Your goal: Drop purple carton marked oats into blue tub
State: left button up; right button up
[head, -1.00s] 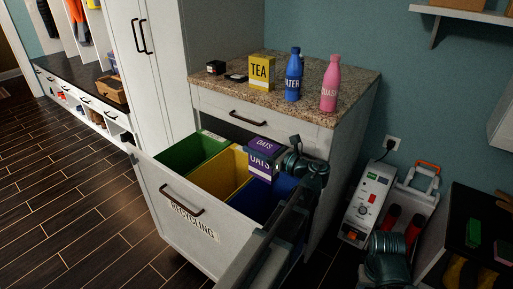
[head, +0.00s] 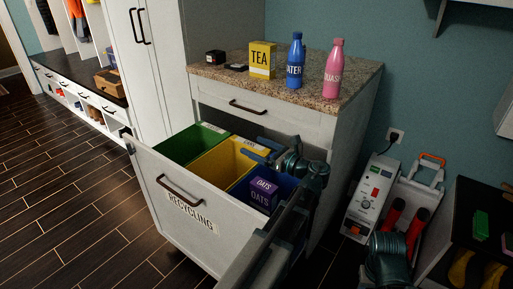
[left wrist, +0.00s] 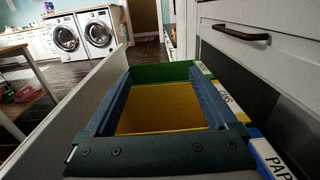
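The purple carton marked oats (head: 262,192) sits low inside the blue tub (head: 284,184), the nearest bin in the pulled-out recycling drawer. It looks roughly upright; its base is hidden by the drawer front. My left gripper (head: 254,151) is above the bins, behind and above the carton and apart from it. In the left wrist view its two fingers (left wrist: 168,105) are spread with nothing between them, and the yellow bin shows through the gap. The blue tub's labelled rim (left wrist: 262,148) shows at lower right there. My right gripper's fingers are not in view.
The drawer front (head: 180,205) stands before a green bin (head: 188,146) and a yellow bin (head: 220,165). The counter (head: 225,75) holds a tea box (head: 262,58), a blue bottle (head: 295,62) and a pink bottle (head: 333,70). Open floor lies at left.

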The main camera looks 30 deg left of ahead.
pick_arm(q)
jog(key=s+d, duration=0.1)
jog(key=d, duration=1.2)
jog(key=shift+s+d, duration=0.25)
jog(key=shift+d, duration=0.1)
jog(key=s+d+f+n+h, duration=0.3)
jog(key=s+f+n+h, duration=0.15)
jog(key=f, duration=0.55)
jog(key=s+d+f+n+g+h, duration=0.1)
jog(key=s+d+f+n+h, duration=0.45)
jog(key=d, duration=0.25)
jog(key=s+d+f+n+g+h, duration=0.1)
jog(key=s+d+f+n+h, duration=0.45)
jog(key=d, duration=0.25)
notch_tip(320, 180, up, 30)
jog(key=d+h+p, duration=0.1)
jog(key=p, duration=3)
jog(key=shift+r, duration=0.15)
